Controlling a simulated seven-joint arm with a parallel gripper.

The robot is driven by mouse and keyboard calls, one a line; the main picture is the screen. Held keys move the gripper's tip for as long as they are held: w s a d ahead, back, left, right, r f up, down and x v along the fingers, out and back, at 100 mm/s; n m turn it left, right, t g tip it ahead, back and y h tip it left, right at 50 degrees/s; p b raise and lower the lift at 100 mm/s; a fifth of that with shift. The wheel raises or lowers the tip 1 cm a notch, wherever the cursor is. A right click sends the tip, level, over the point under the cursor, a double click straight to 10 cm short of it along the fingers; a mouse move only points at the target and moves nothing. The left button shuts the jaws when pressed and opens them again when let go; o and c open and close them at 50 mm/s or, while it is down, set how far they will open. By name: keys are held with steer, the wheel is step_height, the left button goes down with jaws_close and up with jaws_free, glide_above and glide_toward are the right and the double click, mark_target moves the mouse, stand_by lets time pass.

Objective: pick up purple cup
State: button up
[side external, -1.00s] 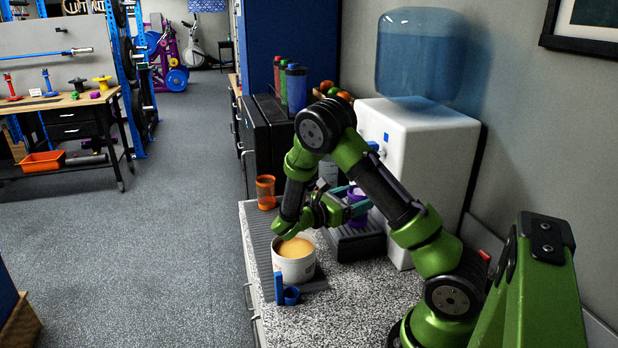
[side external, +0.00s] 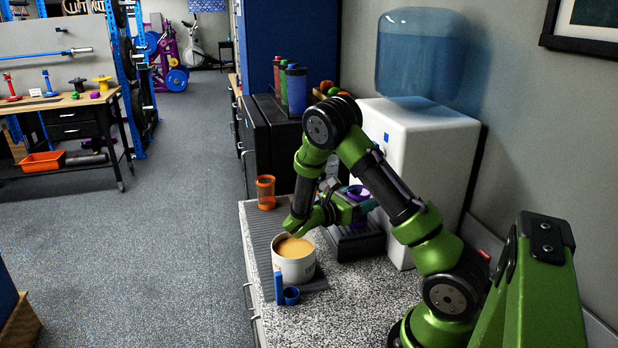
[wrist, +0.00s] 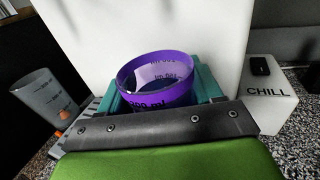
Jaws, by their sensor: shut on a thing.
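The purple cup (wrist: 158,72) has a purple rim band and black lettering. In the wrist view it sits between the teal jaws of my gripper (wrist: 160,100), which is shut on it. Its lower part is hidden behind my gripper's dark plate. In the side view, only a bit of the purple cup (side external: 358,192) shows past my gripper (side external: 357,205), in front of the white water dispenser and over its dark drip tray. I cannot tell whether the cup's bottom touches the tray.
The water dispenser (side external: 405,130) stands behind the cup. An orange cup (side external: 265,192) stands at the counter's far left. A white tub of tan powder (side external: 294,262) and a blue scoop (side external: 290,295) are in front. The speckled counter (side external: 350,300) has free room at the front.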

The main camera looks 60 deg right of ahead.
steer(key=shift+r, duration=0.1)
steer(key=shift+r, duration=0.55)
steer(key=s+a+r, duration=0.4)
steer(key=s+a, duration=0.6)
steer(key=a, duration=0.2)
step_height(320, 180, up, 5)
steer(key=w+a+n+t+h, duration=0.15)
steer(key=w+n+t, duration=0.5)
steer(key=w, duration=2.65)
steer(key=shift+m+t, duration=0.65)
steer(key=shift+s+d+f, duration=0.1)
steer(key=shift+d+f, duration=0.05)
steer(key=shift+f, duration=4)
steer(key=shift+s+d+f, duration=0.1)
steer(key=shift+d+f, duration=0.05)
steer(key=shift+f, duration=4)
steer(key=shift+f, duration=0.1)
